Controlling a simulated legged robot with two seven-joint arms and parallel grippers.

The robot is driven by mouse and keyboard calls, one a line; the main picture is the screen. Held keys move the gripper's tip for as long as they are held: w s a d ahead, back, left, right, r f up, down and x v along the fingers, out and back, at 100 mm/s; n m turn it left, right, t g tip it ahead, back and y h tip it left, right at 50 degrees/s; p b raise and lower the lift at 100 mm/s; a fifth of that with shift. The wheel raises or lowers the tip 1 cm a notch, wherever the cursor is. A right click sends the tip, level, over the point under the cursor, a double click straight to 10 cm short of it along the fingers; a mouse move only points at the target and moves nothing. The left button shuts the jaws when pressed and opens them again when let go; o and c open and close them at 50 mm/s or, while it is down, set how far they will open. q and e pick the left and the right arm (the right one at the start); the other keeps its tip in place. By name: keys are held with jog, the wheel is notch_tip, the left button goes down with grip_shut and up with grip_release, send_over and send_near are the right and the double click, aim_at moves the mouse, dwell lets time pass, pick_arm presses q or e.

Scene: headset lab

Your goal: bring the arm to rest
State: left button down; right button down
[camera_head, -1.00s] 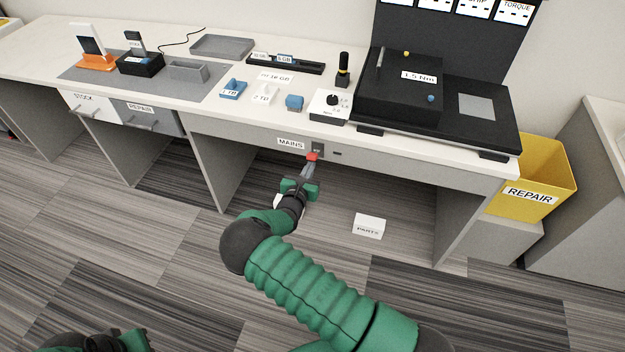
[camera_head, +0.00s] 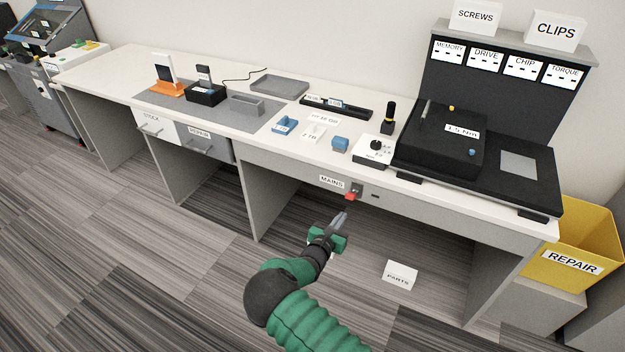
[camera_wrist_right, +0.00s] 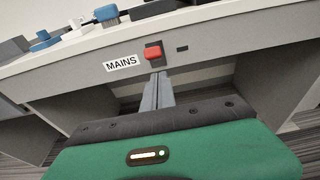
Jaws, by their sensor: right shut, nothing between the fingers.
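My right gripper (camera_head: 341,219) is shut and empty, in front of the bench's front face. Its fingertips are just below the red MAINS switch (camera_head: 351,196), with a small gap in the head view. In the right wrist view the closed fingers (camera_wrist_right: 157,92) point up toward the red switch (camera_wrist_right: 153,53), which sits on a dark plate right of the MAINS label (camera_wrist_right: 122,63). My right arm (camera_head: 320,325) reaches up from the bottom of the head view. My left gripper is out of view.
The workbench (camera_head: 120,72) carries a black tester (camera_head: 440,140), a white dial box (camera_head: 371,152), blue blocks and trays. A yellow REPAIR bin (camera_head: 575,245) stands at the right. A PARTS box (camera_head: 400,275) is on the floor beneath. The floor at left is clear.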

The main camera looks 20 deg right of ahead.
jog(key=s+r+m+g+y+p, duration=0.2)
jog(key=s+r+m+g, duration=0.15)
jog(key=s+m, duration=0.4)
jog(key=s+r+m+g+y+p, duration=0.1)
jog(key=s+r+m+g+p, duration=0.1)
jog(key=s+m+g, duration=0.55)
jog(key=s+a+r+m+t+y+p, duration=0.1)
jog(key=s+a+r+m+y, duration=0.3)
jog(key=a, duration=0.5)
jog(key=s+a+r+m+t+y+p, duration=0.2)
jog(key=s+a+r+m+y, duration=0.3)
jog(key=s+a+r, duration=0.4)
jog(key=shift+s+a+m+t+p, duration=0.2)
jog(key=shift+s+m+t+p, duration=0.15)
jog(key=shift+s+m, duration=0.6)
jog(key=shift+s+d, duration=0.15)
jog(key=shift+d, duration=0.05)
jog(key=shift+a, duration=0.1)
